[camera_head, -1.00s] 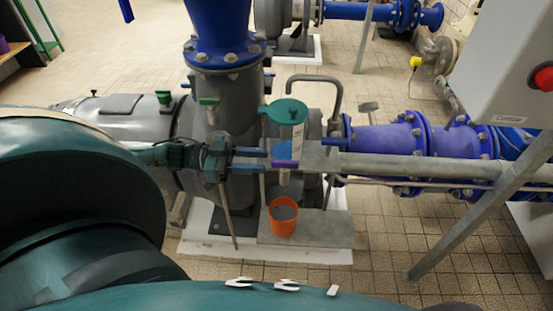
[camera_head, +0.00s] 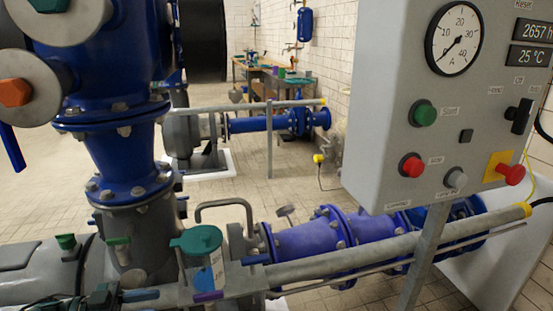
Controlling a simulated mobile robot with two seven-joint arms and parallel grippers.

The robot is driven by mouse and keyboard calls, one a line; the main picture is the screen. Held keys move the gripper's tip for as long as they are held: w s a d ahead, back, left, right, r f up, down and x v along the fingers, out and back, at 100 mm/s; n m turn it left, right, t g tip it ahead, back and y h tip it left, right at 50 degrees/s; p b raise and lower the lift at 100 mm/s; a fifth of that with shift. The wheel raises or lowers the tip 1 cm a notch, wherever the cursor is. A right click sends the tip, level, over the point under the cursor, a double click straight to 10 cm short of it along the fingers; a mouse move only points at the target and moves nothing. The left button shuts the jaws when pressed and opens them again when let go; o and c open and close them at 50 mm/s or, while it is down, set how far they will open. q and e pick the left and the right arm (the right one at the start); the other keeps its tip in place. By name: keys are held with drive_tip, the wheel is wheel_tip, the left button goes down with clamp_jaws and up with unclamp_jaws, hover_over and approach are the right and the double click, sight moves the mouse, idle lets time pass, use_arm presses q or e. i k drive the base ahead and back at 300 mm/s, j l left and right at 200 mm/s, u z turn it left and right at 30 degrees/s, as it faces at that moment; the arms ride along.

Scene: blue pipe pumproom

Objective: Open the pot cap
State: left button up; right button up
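The pot (camera_head: 207,270) is a clear container low in the view, left of centre, with blue inside or behind its wall. Its teal cap (camera_head: 200,240) sits on top, with a small tab towards the left. A purple piece (camera_head: 208,296) shows low against the pot. My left gripper (camera_head: 138,301) is at the bottom edge, left of the pot and below the cap. Its blue fingers look parted and empty, and do not touch the pot; the lower part is cut off. My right gripper is not in view.
A grey control box (camera_head: 390,120) with gauge and buttons fills the right. A grey rail (camera_head: 345,258) runs right from the pot, in front of blue pipes (camera_head: 305,240). A bent grey pipe (camera_head: 225,205) stands behind the pot. A blue pump column (camera_head: 125,150) rises to its left.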

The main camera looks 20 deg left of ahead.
sight(199, 240)
drive_tip(key=k+l, duration=0.45)
drive_tip(key=l, duration=0.25)
drive_tip(key=k+l, duration=0.25)
drive_tip(key=l, duration=0.1)
